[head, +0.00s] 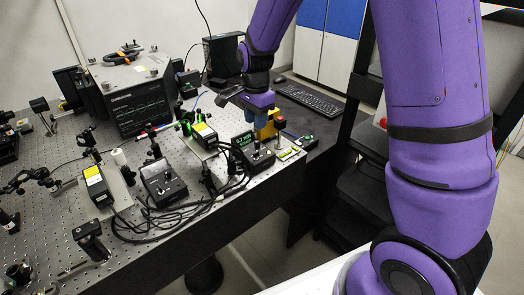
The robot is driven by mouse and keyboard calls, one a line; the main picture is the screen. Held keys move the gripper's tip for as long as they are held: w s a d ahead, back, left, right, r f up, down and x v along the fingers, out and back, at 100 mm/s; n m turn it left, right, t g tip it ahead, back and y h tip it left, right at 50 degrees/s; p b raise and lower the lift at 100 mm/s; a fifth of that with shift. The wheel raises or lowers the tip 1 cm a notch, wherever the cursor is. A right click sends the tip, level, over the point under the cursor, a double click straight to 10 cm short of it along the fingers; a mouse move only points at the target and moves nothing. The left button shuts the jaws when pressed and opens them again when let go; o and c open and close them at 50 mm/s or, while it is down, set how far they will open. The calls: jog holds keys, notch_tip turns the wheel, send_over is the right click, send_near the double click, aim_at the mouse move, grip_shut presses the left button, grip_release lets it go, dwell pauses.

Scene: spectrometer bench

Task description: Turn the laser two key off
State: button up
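Two black laser controllers stand on the perforated bench. One controller (163,185) is left of centre. The other controller (257,157) is near the right front edge, beside a small lit green display (243,140). I cannot tell which belongs to laser two, and its key is too small to make out. Two yellow-topped laser heads show, a left one (97,186) and a right one (204,134). My gripper (264,133) points down just behind the right controller, close to or touching it. Its fingertips are too small and partly hidden to read.
Black cables (185,222) loop along the front of the bench. A large black instrument box (136,98) stands at the back left. A keyboard (311,98) lies behind my gripper. A small black box (307,141) sits right of it, near the table edge.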

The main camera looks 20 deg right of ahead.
aim_at(256, 155)
jog(key=f, duration=1.2)
jog(key=shift+w, duration=0.2)
grip_shut()
